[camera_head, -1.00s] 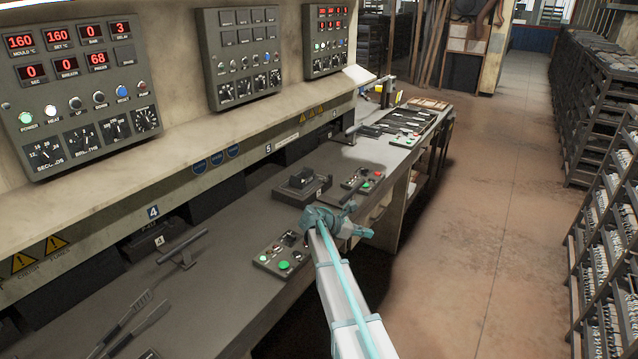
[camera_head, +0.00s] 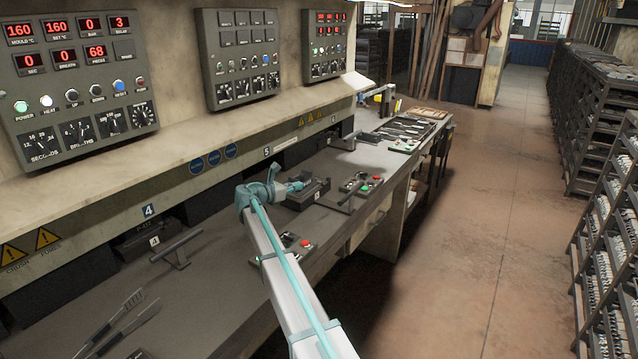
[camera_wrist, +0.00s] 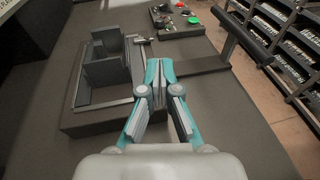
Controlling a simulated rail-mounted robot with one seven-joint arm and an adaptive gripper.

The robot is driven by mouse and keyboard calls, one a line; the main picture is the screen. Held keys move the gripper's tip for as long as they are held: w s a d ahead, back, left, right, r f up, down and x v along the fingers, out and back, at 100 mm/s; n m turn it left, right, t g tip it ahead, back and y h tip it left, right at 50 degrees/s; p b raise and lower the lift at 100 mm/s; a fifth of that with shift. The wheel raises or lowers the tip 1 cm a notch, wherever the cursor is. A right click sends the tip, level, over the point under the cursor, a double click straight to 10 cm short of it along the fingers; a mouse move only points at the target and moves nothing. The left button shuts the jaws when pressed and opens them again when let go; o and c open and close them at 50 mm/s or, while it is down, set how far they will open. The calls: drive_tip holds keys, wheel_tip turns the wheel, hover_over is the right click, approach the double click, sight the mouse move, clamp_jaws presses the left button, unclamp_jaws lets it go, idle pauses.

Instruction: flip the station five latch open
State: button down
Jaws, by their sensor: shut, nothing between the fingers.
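The station five mould block (camera_head: 308,200) is dark and sits on the bench below the small "5" label (camera_head: 266,151). In the wrist view the mould (camera_wrist: 85,110) has upright grey plates on a flat base. A small lever-like piece (camera_wrist: 143,41) lies at its far right edge; I cannot tell for certain that it is the latch. My gripper (camera_head: 301,184) reaches over the mould in the head view. In the wrist view my gripper (camera_wrist: 160,66) is shut and empty at the mould's right edge. The fingers hide part of that edge; contact is unclear.
A T-shaped handle (camera_wrist: 246,42) stands just right of my fingers. A button box (camera_wrist: 178,20) lies beyond. Station four's T-handle (camera_head: 176,248) and tongs (camera_head: 118,322) lie nearer on the bench. Control panels (camera_head: 240,60) line the wall. The right-hand aisle is clear.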

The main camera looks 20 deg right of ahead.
drive_tip(key=p, duration=0.4)
approach(327, 179)
drive_tip(key=x, duration=0.5)
drive_tip(key=shift+w+d, duration=0.15)
drive_tip(key=shift+p+x, duration=0.3)
drive_tip(key=shift+x, duration=0.6)
drive_tip(key=shift+d+f, duration=0.1)
drive_tip(key=shift+d, duration=0.05)
